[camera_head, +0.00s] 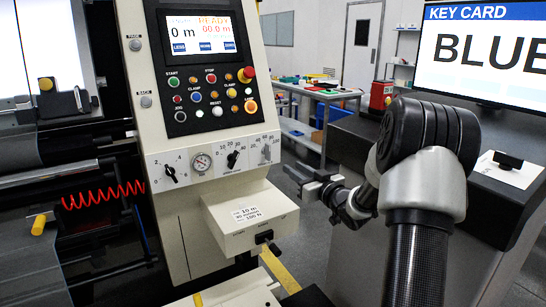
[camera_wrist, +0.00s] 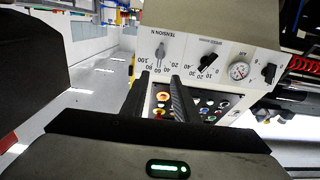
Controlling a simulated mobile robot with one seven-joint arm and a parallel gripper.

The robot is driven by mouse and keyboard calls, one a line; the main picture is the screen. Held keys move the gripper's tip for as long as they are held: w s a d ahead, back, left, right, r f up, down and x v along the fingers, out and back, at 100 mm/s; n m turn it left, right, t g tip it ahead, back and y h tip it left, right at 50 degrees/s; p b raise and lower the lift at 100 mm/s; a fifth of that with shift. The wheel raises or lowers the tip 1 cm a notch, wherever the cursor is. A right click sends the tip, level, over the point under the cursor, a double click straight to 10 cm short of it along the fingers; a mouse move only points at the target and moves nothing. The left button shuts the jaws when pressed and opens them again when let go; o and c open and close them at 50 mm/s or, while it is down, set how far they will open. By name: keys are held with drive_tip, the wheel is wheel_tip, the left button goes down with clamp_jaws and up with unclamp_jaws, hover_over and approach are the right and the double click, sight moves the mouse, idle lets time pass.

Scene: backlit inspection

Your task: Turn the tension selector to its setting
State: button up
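The tension selector (camera_wrist: 160,52) is a grey upright knob under the label "TENSION N" in the wrist view, where the panel shows upside down. In the head view it is the rightmost knob (camera_head: 266,152) on the lower control strip. Its pointed setting is too small to tell. My gripper (camera_wrist: 158,80) is open and empty, its two dark fingers spread apart near the selector in the picture. In the head view my gripper (camera_head: 296,182) hangs right of and below the selector, apart from it. A paper note (camera_head: 248,213) on the cream box has a last line resembling "100 N".
Another black knob (camera_head: 233,158), a round gauge (camera_head: 201,163) and a left knob (camera_head: 171,173) share the strip. Buttons and a display (camera_head: 200,34) sit above. The cream box (camera_head: 246,238) juts out below. A "BLUE" key-card screen (camera_head: 485,50) stands right. Open floor lies behind my gripper.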

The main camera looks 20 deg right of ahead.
sight(270, 151)
drive_tip(key=w+a, duration=0.1)
drive_tip(key=w, duration=0.4)
drive_tip(key=w+a+b, duration=0.1)
drive_tip(key=w, duration=0.8)
drive_tip(key=shift+w+a+b, duration=0.35)
drive_tip(key=shift+a, duration=0.05)
clamp_jaws()
